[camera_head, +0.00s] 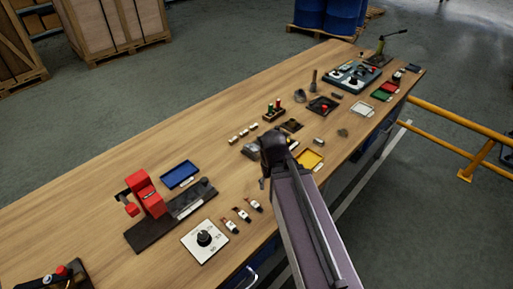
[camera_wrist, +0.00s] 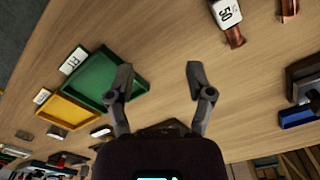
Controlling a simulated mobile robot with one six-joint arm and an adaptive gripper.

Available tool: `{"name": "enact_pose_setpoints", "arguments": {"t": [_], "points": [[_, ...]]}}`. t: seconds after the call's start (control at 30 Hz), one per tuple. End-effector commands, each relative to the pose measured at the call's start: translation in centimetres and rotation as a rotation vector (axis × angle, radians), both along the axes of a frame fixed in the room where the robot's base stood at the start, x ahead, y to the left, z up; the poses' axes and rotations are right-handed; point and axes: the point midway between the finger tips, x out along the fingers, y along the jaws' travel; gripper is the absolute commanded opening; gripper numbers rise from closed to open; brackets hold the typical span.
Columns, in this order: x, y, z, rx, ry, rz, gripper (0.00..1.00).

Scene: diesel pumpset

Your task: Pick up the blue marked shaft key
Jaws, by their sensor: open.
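My gripper (camera_head: 264,178) is over the middle of the bench in the head view. In the wrist view its two fingers (camera_wrist: 158,80) are spread apart with only bare wood between them. I cannot make out a shaft key with a blue mark for certain. In the wrist view a small blue patch (camera_wrist: 297,118) shows beside a dark block at the right.
A blue tray (camera_head: 180,174), a red-topped fixture (camera_head: 148,195) and a white dial plate (camera_head: 205,240) stand at left. A yellow tray (camera_head: 311,159) lies right of my gripper. A green tray (camera_wrist: 103,82) shows in the wrist view. Bare wood lies between these items.

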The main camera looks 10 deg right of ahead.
Motion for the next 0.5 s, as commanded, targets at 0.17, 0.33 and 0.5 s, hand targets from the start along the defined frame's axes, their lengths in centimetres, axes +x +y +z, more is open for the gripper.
{"name": "enact_pose_setpoints", "arguments": {"t": [0.17, 0.33, 0.5], "points": [[1.1, 0.0, 0.7, 0.000, 0.000, -0.036, 1.00], [4.0, 0.5, 2.3, 0.000, 0.000, -0.140, 1.00], [8.6, 0.5, 4.8, 0.000, 0.000, -0.328, 1.00]]}}
